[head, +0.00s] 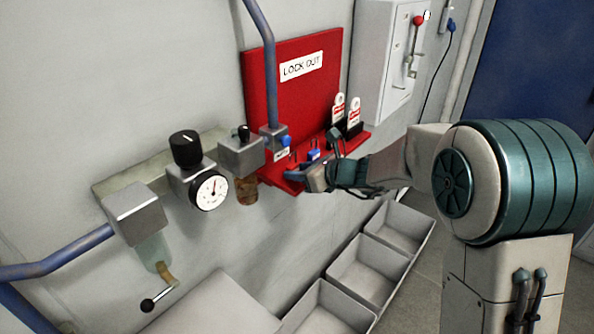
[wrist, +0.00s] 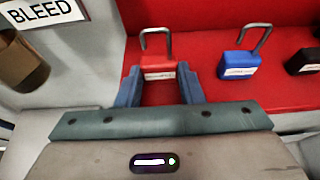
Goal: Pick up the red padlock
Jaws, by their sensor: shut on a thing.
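The red padlock (wrist: 158,69), with a grey shackle and a white label, stands on the red shelf of the lock-out board in the wrist view. My gripper (wrist: 160,78) has its two blue-grey fingers on either side of the padlock body and is shut on it. In the head view my gripper (head: 302,174) reaches the shelf's front edge, and the red padlock cannot be made out clearly there. The red lock-out board (head: 290,95) stands against the wall.
A blue padlock (wrist: 238,66) stands to the right on the shelf, with a black padlock (wrist: 303,61) farther right. A "BLEED" sign (wrist: 42,12) and a brown fitting (wrist: 22,60) are at the left. Grey bins (head: 362,272) lie below the shelf.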

